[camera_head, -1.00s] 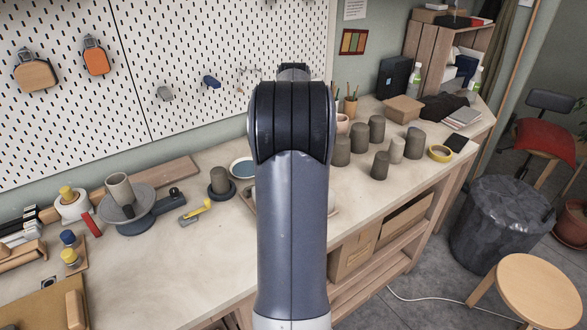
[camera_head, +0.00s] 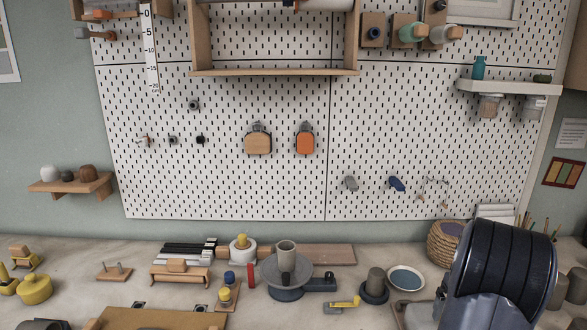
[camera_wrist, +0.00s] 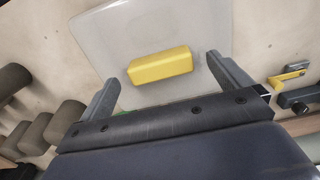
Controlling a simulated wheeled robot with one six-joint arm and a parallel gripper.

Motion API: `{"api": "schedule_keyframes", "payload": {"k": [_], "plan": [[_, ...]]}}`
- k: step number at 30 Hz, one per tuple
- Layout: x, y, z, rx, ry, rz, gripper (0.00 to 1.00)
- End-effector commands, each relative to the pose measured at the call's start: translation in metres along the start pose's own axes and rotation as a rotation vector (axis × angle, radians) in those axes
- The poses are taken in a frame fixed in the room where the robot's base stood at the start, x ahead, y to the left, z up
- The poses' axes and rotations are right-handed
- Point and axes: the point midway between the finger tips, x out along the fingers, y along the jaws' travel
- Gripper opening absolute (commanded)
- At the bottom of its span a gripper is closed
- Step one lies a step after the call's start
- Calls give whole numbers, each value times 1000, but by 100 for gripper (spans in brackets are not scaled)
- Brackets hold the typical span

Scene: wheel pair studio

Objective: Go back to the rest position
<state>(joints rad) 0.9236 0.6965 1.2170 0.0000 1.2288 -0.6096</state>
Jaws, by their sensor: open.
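My gripper (camera_wrist: 165,90) shows in the wrist view with its two fingers spread wide apart. It is open and nothing is between the fingers. Beyond the fingertips a yellow block (camera_wrist: 160,66) lies on a pale, rounded-corner tray or mat (camera_wrist: 115,40) on the bench. The block is apart from both fingers. In the head view my arm stands at the lower right and hides part of the bench; the gripper itself is not visible there.
The workbench (camera_head: 340,270) holds a grey turntable (camera_head: 285,293) with a cup, a yellow-handled tool (camera_head: 343,304) and a blue dish (camera_head: 406,278). Several dark cylinders (camera_wrist: 62,125) stand at the left in the wrist view. A pegboard (camera_head: 250,190) rises behind the bench.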

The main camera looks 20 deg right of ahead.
Motion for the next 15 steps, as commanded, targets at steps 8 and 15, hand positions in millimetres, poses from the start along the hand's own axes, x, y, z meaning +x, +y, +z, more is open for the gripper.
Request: {"api": "schedule_keyframes", "payload": {"k": [8, 15], "plan": [[12, 0, 0, 0, 1, 1, 98], [10, 0, 0, 0, 1, 1, 98]]}}
